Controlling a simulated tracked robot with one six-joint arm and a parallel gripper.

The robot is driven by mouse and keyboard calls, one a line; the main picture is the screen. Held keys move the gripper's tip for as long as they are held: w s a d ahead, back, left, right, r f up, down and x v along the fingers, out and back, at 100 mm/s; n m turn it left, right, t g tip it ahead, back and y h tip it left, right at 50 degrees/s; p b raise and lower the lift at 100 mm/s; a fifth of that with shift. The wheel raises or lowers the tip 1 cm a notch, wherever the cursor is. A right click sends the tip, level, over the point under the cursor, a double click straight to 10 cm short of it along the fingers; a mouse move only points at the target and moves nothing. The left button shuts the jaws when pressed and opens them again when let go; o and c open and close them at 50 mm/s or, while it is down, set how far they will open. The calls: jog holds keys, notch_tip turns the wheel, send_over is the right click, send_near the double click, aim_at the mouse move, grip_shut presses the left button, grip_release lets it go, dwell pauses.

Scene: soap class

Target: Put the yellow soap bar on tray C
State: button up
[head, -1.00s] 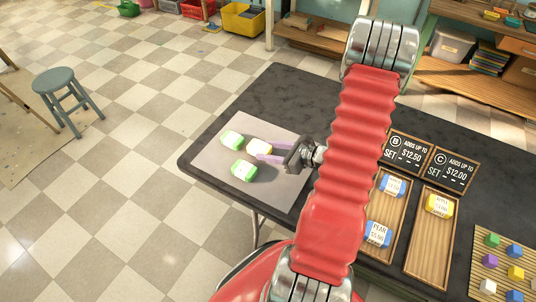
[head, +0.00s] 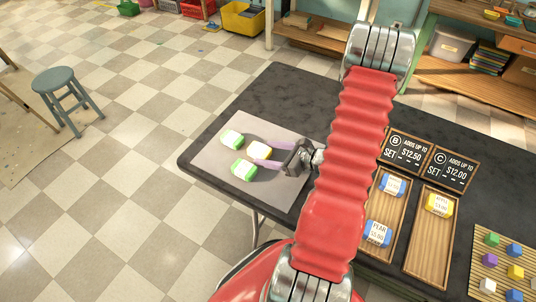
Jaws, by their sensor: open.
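The yellow soap bar (head: 259,149), with a pale label on top, lies on a grey mat (head: 272,188) at the left part of the dark table. My gripper (head: 258,153) is open, with its purple fingers reaching left at the bar, seemingly one on each side. Whether they touch it I cannot tell. Tray C (head: 428,255) is a wooden tray right of my arm, behind which stands the sign C (head: 449,171). Another yellow bar (head: 439,205) lies at its far end; its near part is bare.
Two green bars (head: 231,139) (head: 244,169) lie close left of the yellow bar. Tray B (head: 391,212), left of tray C, holds two blue bars (head: 391,186) (head: 378,233). A slatted board with coloured cubes (head: 491,262) lies at the right.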

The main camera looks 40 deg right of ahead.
jog(key=v, duration=1.2)
jog(key=shift+r, duration=0.15)
dwell(0.7)
jog(key=shift+w+a+r, duration=0.2)
jog(key=shift+a, duration=0.05)
jog(key=w+a+r+n+g+y, duration=0.1)
jog(key=a+r+n+g, duration=0.45)
jog(key=a+n, duration=0.35)
jog(key=w+a+r+n+g+y, duration=0.15)
jog(key=a+r+n+g, duration=0.4)
jog(key=a, duration=0.55)
jog(key=s+a+r+n+t+h, duration=0.3)
jog(key=s+a+r+n+h, duration=0.2)
jog(key=a+r+n, duration=0.5)
notch_tip(320, 180, up, 5)
jog(key=n+h, duration=0.2)
jog(key=n, duration=0.5)
jog(key=shift+s+t, duration=0.2)
jog(key=shift+t, duration=0.2)
